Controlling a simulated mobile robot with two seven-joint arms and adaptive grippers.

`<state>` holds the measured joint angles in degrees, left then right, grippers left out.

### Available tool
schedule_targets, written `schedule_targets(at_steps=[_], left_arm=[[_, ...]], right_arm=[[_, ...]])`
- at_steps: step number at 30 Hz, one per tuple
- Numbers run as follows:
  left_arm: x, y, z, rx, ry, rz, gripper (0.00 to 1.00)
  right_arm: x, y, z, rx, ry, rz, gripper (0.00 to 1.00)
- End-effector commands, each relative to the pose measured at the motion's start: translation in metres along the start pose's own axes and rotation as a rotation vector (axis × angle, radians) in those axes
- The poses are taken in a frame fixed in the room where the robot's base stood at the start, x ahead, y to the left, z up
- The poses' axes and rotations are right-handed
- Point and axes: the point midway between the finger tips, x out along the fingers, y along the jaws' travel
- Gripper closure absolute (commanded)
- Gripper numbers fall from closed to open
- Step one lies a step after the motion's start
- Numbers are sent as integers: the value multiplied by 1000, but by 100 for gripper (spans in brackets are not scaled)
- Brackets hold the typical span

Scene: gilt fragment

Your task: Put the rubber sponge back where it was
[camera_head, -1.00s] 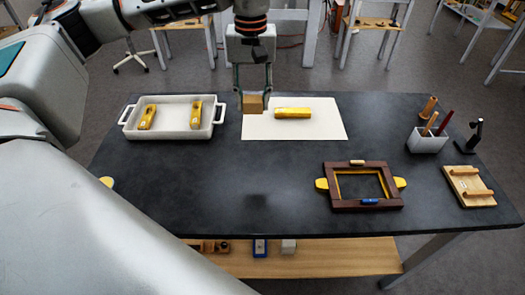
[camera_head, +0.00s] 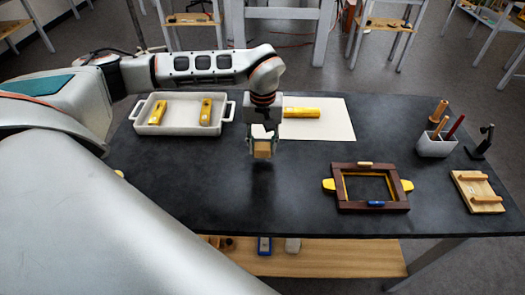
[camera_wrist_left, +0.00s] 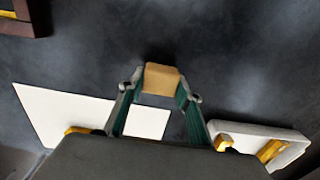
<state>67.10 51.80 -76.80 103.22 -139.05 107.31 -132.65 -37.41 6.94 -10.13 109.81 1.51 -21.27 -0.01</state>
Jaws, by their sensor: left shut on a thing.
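The rubber sponge is a small tan block (camera_head: 263,149). My left gripper (camera_head: 262,147) is shut on it and holds it above the dark table, in front of the white sheet. In the left wrist view the sponge (camera_wrist_left: 161,79) sits between the two fingertips, with bare dark table behind it. My right gripper is in neither view.
A white tray (camera_head: 178,131) with two yellow pieces stands at the back left. A yellow block (camera_head: 301,112) lies on the white sheet (camera_head: 340,123). A brown frame (camera_head: 342,198), a pen cup (camera_head: 435,146) and a wooden board (camera_head: 478,190) are at the right. The front-left table is mostly clear.

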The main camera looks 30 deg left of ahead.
Motion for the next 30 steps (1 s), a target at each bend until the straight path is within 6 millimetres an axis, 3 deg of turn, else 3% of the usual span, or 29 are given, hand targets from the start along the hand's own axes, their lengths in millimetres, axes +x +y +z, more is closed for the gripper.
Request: schedule_targets(at_steps=[6,17,18,19,30], left_arm=[[27,0,0,-1,-2,-1,83],[31,0,0,1,0,0,83],[31,0,0,1,0,0,58],[31,0,0,1,0,0,51],[29,0,0,1,0,0,49]], right_arm=[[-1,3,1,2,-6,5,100],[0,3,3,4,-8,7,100],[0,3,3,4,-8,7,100],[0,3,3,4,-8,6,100],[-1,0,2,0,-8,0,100]])
